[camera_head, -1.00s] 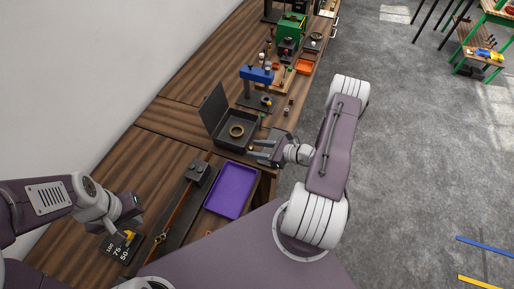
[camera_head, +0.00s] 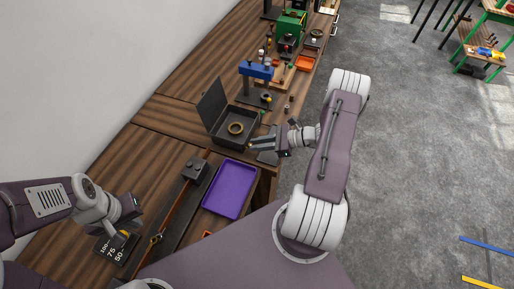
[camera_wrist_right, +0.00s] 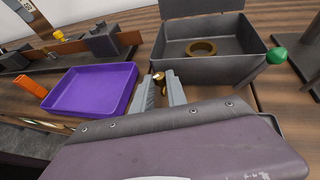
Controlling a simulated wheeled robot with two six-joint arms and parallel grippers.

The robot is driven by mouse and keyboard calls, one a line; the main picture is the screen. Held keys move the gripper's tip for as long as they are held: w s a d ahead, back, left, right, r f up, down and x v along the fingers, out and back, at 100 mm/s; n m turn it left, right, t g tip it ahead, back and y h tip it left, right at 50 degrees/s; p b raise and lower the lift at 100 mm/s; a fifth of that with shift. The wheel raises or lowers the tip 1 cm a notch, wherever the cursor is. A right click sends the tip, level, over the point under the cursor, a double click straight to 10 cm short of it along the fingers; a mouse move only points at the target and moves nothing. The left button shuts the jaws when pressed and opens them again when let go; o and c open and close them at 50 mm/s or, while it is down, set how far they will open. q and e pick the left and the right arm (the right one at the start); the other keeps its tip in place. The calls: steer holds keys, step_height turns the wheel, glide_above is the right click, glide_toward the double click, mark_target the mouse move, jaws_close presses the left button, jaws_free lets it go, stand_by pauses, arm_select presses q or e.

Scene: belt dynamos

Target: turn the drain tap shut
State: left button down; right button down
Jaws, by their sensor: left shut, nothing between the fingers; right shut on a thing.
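The drain tap (camera_wrist_right: 158,76) is a small brass piece at the near wall of the dark grey tank (camera_wrist_right: 215,69); only its tip shows between my fingers. My right gripper (camera_wrist_right: 161,88) is shut on it, and the fingers hide most of it. In the head view my right gripper (camera_head: 258,145) reaches the tank's near corner from the right. The tank (camera_head: 246,139) has its lid raised and a brass ring (camera_head: 236,128) inside. My left gripper (camera_head: 123,236) is shut and empty by a yellow piece above a numbered dark plate (camera_head: 112,246).
A purple tray (camera_head: 229,190) lies beside the tank, with a dark rail carrying a block (camera_head: 195,171) further left. A green knob (camera_wrist_right: 277,55) stands at the tank's other side. A blue-topped press (camera_head: 257,72) and a green machine (camera_head: 291,26) stand further along the bench.

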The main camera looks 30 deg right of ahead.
steer(key=n+g+b, duration=0.1)
steer(key=n+g+y+b, duration=0.1)
steer(key=shift+w+d+f+n+g+y, duration=0.1)
steer(key=shift+w+d+n+g+y, duration=0.05)
steer(key=shift+w+n+g+y, duration=0.2)
steer(key=shift+w+n+g+b, duration=0.1)
steer(key=shift+n+g+b, duration=0.5)
steer(key=shift+b, duration=0.2)
steer(key=shift+r+y, duration=0.25)
steer(key=c, duration=1.3)
jaws_free()
